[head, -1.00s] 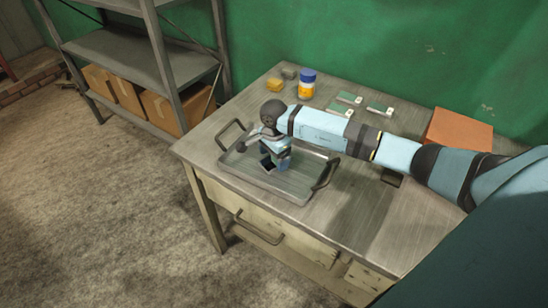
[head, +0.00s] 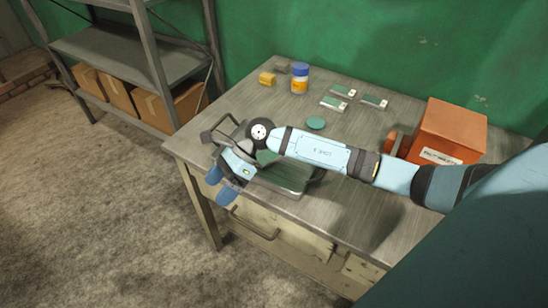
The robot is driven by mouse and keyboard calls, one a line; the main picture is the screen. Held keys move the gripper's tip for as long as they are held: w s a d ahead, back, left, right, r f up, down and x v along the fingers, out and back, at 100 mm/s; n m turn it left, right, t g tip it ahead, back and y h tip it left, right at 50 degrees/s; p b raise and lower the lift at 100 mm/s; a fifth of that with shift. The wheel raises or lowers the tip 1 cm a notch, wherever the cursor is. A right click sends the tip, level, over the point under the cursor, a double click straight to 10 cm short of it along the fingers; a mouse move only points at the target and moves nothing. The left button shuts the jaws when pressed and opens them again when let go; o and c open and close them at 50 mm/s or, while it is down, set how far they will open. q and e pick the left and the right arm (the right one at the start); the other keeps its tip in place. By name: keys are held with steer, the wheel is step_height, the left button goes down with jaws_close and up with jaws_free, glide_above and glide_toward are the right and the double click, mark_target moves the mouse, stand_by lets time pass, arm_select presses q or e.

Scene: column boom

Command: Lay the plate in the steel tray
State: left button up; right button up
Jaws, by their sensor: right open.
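The steel tray (head: 288,179) lies near the front left of the table, with its left part hidden by my right gripper and forearm. Its inside looks dark greenish; I cannot tell whether that is the plate or a reflection. A small flat teal disc (head: 316,123) lies on the table behind my arm; I cannot tell whether it is the plate. My right gripper (head: 221,186) is open, its blue fingers apart, with nothing visible between them. It is at the tray's front left, over the table's front edge. My left gripper is not in view.
An orange box (head: 452,130) stands at the right, with a reddish-brown object (head: 391,142) beside it. A metal shelf (head: 130,54) stands left of the table.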

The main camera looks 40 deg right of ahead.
steer(key=s+a+r+m+t+y, duration=0.2)
steer(key=s+a+m+t+y, duration=0.2)
steer(key=a+m+y, duration=0.4)
steer(key=s+d+f+n+t+h, duration=0.3)
steer(key=s+d+f+n+h, duration=0.2)
steer(key=n, duration=1.1)
steer(key=s+d+f+n+t+h, duration=0.4)
steer(key=s+f+n+h, duration=0.6)
steer(key=f+n, duration=0.3)
steer(key=d+n, duration=0.1)
steer(key=n, duration=0.2)
steer(key=shift+d+f+t+h, duration=0.3)
steer(key=shift+d+f+h, duration=0.05)
steer(key=shift+d+h, duration=0.05)
